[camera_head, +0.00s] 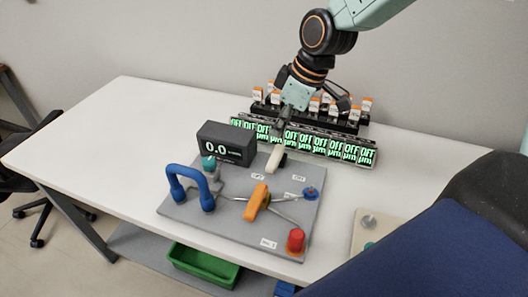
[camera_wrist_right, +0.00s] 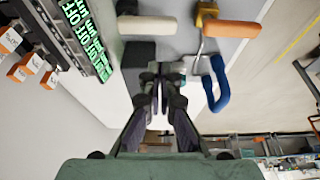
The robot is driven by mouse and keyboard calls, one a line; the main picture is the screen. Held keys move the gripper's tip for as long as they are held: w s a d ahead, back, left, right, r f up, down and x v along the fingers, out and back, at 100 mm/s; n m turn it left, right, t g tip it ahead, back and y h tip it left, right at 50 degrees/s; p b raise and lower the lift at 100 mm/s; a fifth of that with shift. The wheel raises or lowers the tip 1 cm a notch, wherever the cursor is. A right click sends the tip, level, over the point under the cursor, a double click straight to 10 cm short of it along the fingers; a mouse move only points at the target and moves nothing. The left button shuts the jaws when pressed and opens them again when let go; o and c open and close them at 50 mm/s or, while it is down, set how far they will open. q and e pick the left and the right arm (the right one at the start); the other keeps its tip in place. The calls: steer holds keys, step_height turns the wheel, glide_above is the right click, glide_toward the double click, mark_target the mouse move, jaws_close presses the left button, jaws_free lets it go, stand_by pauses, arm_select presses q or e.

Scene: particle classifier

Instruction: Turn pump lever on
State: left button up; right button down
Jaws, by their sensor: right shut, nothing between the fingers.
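A grey panel (camera_head: 232,217) on the white table carries a cream lever (camera_head: 275,160), an orange lever (camera_head: 256,203), and a blue handle (camera_head: 190,187). I cannot tell from its small labels which lever is the pump's. My right gripper (camera_head: 282,128) reaches down from the upper right, just behind the cream lever and to the right of the display. In the right wrist view the gripper (camera_wrist_right: 160,72) is shut and empty. The cream lever (camera_wrist_right: 147,25) and orange lever (camera_wrist_right: 232,28) lie beyond its fingertips; the blue handle (camera_wrist_right: 216,85) is to the right. My left gripper is out of view.
A black display (camera_head: 226,143) reading 0.0 stands at the panel's back. A row of green-lit OFF units (camera_head: 323,147) runs behind, with orange-and-white-topped pieces (camera_head: 365,104). A red knob (camera_head: 295,240) and blue knob (camera_head: 310,193) sit at the panel's right. The table's left is clear.

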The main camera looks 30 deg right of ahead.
mark_target(276, 160)
steer(key=b+x, duration=0.3)
steer(key=x, duration=0.6)
steer(key=shift+w+f, duration=0.1)
steer(key=shift+f, duration=0.15)
steer(key=shift+w+f+b, duration=0.15)
steer(key=shift+f+b, duration=0.2)
steer(key=shift+a, duration=0.1)
